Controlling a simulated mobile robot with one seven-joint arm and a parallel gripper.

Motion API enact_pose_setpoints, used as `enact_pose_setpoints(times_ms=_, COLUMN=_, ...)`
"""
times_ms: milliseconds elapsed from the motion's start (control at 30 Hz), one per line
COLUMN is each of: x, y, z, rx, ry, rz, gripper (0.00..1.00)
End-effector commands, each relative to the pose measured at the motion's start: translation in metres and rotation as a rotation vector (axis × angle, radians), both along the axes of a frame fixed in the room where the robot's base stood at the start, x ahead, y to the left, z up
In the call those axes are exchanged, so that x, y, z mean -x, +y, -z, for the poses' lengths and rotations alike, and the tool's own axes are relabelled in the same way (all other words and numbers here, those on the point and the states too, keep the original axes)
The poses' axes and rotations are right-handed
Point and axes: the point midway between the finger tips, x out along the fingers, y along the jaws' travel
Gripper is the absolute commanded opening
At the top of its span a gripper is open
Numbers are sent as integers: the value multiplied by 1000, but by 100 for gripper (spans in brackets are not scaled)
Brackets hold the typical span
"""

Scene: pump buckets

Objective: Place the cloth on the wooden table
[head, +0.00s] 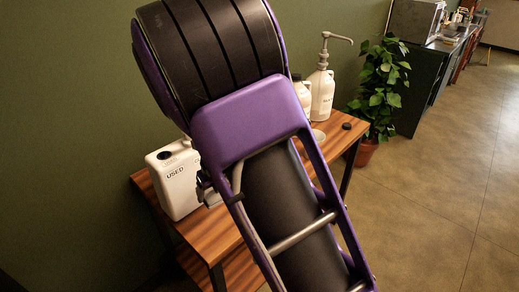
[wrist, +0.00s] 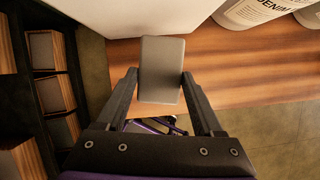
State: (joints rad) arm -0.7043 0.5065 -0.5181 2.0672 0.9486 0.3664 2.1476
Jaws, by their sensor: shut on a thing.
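My gripper (wrist: 160,77) is shut on a grey, flat, rectangular thing, which I take to be the folded cloth (wrist: 162,62). The cloth stands between the two black fingertips in the wrist view. Behind it is the wooden table (wrist: 255,72), with striped brown boards; I cannot tell whether the cloth touches it. The wooden table also shows in the head view (head: 213,232), partly covered by my purple and black arm. My arm hides most of the gripper and the cloth there.
A white jug marked USED (head: 176,182) stands on the table's left part. A white pump bottle (head: 321,92) and a smaller white bottle stand at its far end, with a small dark cap (head: 347,126). A potted plant (head: 377,85) is beyond. Shelves with boxes (wrist: 52,90) show in the wrist view.

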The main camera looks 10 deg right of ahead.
Motion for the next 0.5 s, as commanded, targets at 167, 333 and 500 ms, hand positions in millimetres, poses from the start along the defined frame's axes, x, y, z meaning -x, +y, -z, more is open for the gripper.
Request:
enact_pose_setpoints(times_ms=167, x=0, y=-1, z=29, rx=0, ry=4, rz=20, gripper=15)
enact_pose_setpoints(times_ms=333, x=0, y=-1, z=58, rx=0, ry=1, rz=18, gripper=15)
enact_pose_setpoints(times_ms=500, x=0, y=0, z=68, rx=0, ry=2, rz=15, gripper=15)
